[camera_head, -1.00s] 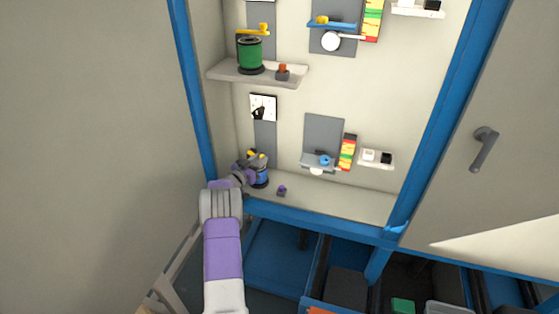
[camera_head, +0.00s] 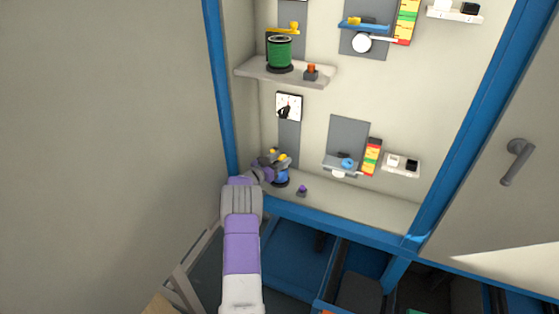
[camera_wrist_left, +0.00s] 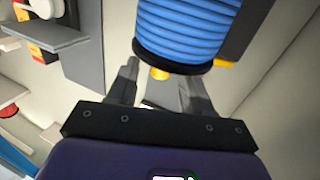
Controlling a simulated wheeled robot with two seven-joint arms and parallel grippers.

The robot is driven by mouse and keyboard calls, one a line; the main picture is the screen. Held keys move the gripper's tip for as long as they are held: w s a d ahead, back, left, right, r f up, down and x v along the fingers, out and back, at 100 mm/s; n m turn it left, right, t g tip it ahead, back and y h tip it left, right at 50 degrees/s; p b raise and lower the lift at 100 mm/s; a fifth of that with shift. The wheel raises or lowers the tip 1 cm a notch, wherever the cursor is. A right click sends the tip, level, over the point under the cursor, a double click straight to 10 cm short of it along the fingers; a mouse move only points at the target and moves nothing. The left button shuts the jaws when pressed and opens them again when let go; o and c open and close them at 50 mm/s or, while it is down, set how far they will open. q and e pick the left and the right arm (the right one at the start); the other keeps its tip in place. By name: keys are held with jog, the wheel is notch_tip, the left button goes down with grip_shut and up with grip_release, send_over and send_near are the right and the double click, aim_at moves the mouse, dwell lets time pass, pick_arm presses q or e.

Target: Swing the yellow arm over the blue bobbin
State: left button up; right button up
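The blue bobbin (camera_head: 283,178) stands on the lower shelf at the left, partly hidden by my left gripper. It fills the upper part of the left wrist view (camera_wrist_left: 185,32), with a black flange. The yellow arm (camera_head: 283,157) shows as small yellow bits by the bobbin's top. In the left wrist view, a small yellow piece (camera_wrist_left: 160,73) lies between my fingertips, against the bobbin's flange. My left gripper (camera_head: 270,163) is beside the bobbin. In the wrist view, its fingers (camera_wrist_left: 157,82) are apart, and no firm grip on the yellow piece shows. My right gripper is out of view.
A green bobbin (camera_head: 279,52) stands on the shelf above. A purple knob (camera_head: 302,190) sits right of the blue bobbin. A grey panel (camera_head: 348,138) with a red-yellow-green scale (camera_head: 371,157) is further right. The blue cabinet frame (camera_head: 218,95) borders the left side.

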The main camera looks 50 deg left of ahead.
pick_arm(q)
jog(key=s+p, duration=0.1)
jog(key=s, duration=0.6)
jog(key=shift+s+d, duration=0.25)
jog(key=shift+d, duration=0.2)
jog(key=shift+w, duration=0.1)
jog(key=shift+c, duration=0.3)
jog(key=shift+w+a+n+g+y+b, duration=0.3)
jog(key=shift+w+n+y+b, duration=0.45)
jog(key=shift+w+y, duration=0.6)
jog(key=shift+w+a+n+g+y+b, duration=0.1)
jog(key=shift+w+n+g+y+b, duration=0.5)
jog(key=shift+w, duration=1.3)
jog(key=shift+w+a+n+g+y+b, duration=0.1)
jog(key=shift+w+a+n+y+b, duration=0.1)
jog(key=shift+w+n+y+b, duration=1)
jog(key=shift+w+m+p, duration=0.35)
jog(key=shift+p, duration=0.05)
jog(key=shift+c, duration=0.3)
jog(key=shift+r, duration=0.15)
grip_shut()
